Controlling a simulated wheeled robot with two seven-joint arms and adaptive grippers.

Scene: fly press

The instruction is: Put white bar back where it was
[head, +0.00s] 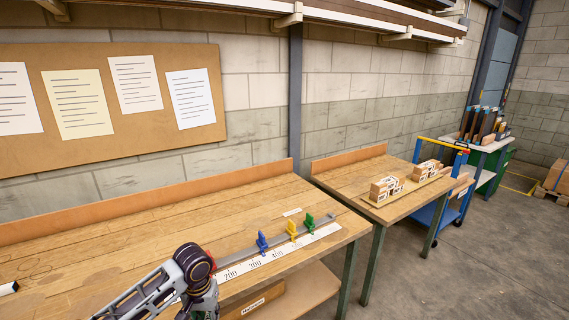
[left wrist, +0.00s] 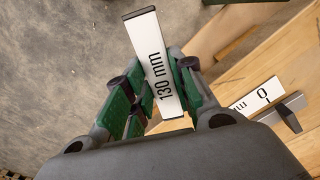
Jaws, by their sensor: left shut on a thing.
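The white bar (left wrist: 157,62), marked "130 mm", is in the left wrist view. My left gripper (left wrist: 155,82) is shut on it, with a green-padded finger on each side. The bar sticks out past the fingertips, over the grey floor and the table edge in that view. In the head view my left arm comes in at the bottom, over the front of the workbench (head: 125,235); its gripper and the bar are mostly hidden there. My right gripper is in neither view.
A white scale (head: 270,257) lies along a metal rail with blue (head: 262,243), yellow (head: 292,230) and green (head: 309,223) stops. A small white plate (head: 292,212) lies behind it. Another white piece (head: 8,288) lies at the left edge. The back of the bench is clear.

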